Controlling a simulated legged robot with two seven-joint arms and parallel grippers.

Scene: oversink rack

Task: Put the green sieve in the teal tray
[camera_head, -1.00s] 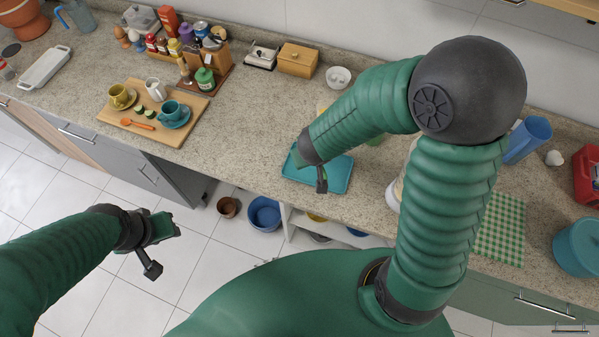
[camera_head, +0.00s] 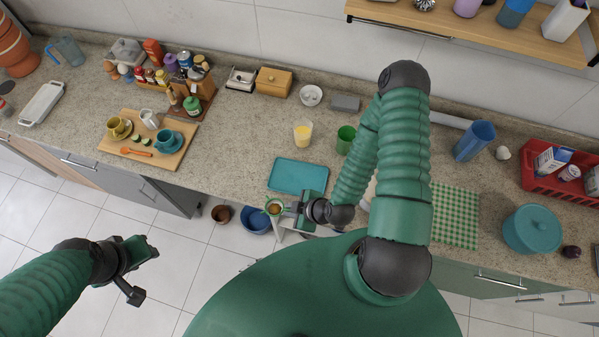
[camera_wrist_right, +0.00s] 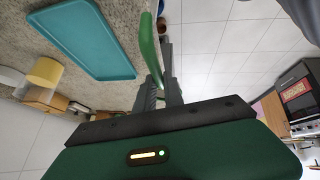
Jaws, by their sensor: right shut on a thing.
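The green sieve (camera_head: 274,206) shows as a small green ring at the tip of my right gripper (camera_head: 287,207), which is shut on it. It is in front of the teal tray, over the counter's front edge. In the right wrist view the green sieve (camera_wrist_right: 149,55) is a curved green strip, partly seen, at the fingers of my right gripper (camera_wrist_right: 160,92). The teal tray (camera_head: 299,175) lies flat and empty on the counter; it also shows in the right wrist view (camera_wrist_right: 90,40). My left gripper (camera_head: 143,273) is open and empty above the floor.
A yellow-filled glass (camera_head: 303,133) and a green cup (camera_head: 345,140) stand behind the tray. A wooden board (camera_head: 120,150) with cups lies to the left. A checkered cloth (camera_head: 455,215) and a teal pot (camera_head: 532,232) are to the right. A blue bowl (camera_head: 256,220) sits below the counter.

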